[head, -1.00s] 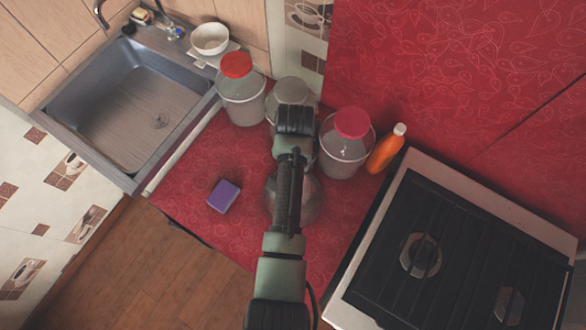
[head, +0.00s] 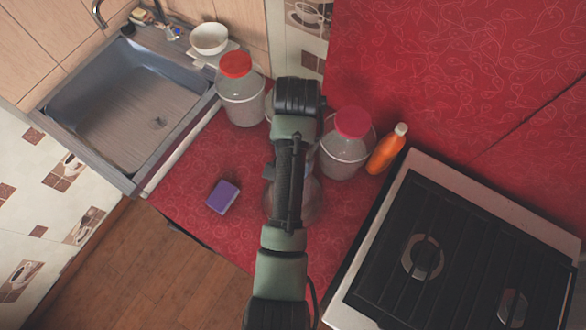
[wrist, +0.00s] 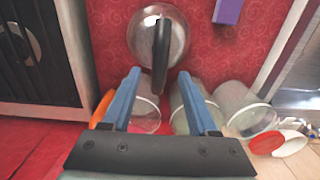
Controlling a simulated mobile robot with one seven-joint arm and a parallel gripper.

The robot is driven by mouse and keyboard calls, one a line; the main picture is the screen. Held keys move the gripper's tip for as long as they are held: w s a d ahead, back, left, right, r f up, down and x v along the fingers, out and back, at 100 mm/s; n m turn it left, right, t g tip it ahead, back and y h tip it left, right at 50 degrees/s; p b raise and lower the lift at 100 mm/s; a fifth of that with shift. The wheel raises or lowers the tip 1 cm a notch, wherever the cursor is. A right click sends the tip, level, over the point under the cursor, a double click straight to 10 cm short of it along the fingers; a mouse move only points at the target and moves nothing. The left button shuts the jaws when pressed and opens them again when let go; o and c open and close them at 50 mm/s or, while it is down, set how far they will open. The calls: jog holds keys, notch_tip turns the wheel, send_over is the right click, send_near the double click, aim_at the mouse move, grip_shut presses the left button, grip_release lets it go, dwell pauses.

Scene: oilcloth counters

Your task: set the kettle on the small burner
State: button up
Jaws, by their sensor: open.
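The kettle (wrist: 176,42) is a round, shiny vessel with a black handle across its top, standing on the red counter. In the head view my arm covers most of it, and only its edge (head: 313,203) shows. My gripper (wrist: 159,74) is open, its two blue fingers pointing toward the kettle. The handle end shows between the fingertips, and nothing is gripped. The stove (head: 392,225) is at the right in the head view. It has a nearer-left burner (head: 422,257) and a smaller-looking burner (head: 512,308) at the lower right.
Jars with red lids (head: 241,95) (head: 346,150) stand along the back, with another jar mostly behind my arm. An orange bottle (head: 386,148) stands beside the stove. A purple sponge (head: 223,197) lies left of the kettle. The sink (head: 130,110) is at the left.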

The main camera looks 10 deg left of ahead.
notch_tip(320, 180, up, 6)
jog(key=p, duration=0.2)
jog(key=shift+p, duration=0.4)
jog(key=shift+d+r, duration=0.1)
